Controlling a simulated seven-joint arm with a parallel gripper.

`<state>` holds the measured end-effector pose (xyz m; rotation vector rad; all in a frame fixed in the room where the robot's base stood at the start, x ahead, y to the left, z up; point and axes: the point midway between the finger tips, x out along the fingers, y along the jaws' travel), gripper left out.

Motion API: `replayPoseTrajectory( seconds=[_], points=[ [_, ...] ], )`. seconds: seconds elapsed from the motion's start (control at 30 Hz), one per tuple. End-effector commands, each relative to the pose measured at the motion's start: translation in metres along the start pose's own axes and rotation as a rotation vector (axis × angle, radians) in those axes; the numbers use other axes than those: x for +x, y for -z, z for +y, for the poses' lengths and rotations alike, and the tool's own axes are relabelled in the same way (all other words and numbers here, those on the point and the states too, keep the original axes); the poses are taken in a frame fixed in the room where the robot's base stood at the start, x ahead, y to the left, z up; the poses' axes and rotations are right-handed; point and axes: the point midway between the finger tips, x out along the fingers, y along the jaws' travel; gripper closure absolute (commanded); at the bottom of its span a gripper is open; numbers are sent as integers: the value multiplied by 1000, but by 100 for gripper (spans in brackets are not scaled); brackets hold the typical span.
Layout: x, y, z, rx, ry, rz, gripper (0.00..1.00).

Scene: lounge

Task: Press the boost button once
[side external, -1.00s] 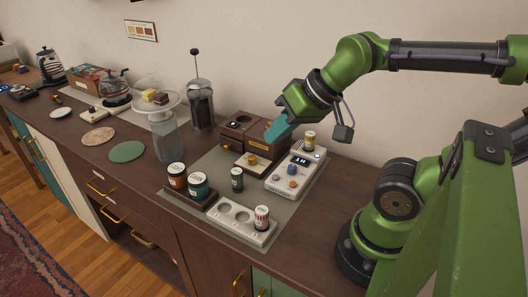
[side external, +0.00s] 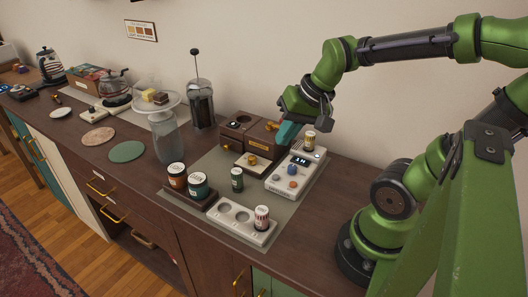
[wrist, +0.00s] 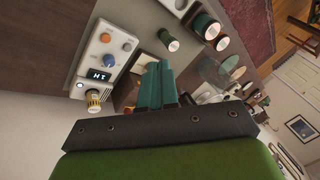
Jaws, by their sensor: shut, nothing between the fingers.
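A white control unit (side external: 294,175) stands on the grey mat, with a lit display, a blue knob or button (side external: 293,170) and an orange one (side external: 291,183). In the wrist view the unit (wrist: 100,55) shows "HI" on its display, and a small lit round spot (wrist: 80,85) near the display's end. I cannot read which control is marked boost. My gripper (side external: 285,134), with teal fingers, is shut and empty. It is above and behind the unit's left side, beside the wooden box, apart from the controls. Its fingers also show in the wrist view (wrist: 157,70).
A yellow-labelled jar (side external: 309,140) stands at the unit's back end. A wooden box (side external: 235,129) is left of my gripper.

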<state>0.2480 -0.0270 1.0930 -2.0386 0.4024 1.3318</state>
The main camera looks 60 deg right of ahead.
Motion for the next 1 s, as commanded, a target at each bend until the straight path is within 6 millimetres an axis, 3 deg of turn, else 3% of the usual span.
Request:
replayPoseTrajectory(
  seconds=[0.1,0.3,0.43,0.53,0.7,1.0],
  points=[
    [21,11,34,369,-66,-123,100],
    [44,17,77,1084,-135,-339,100],
    [52,21,92,1571,-171,-496,100],
    [54,26,91,1864,-198,-608,100],
    [47,30,76,2080,-233,-703,100],
    [46,29,73,2132,-254,-718,100]
  ],
)
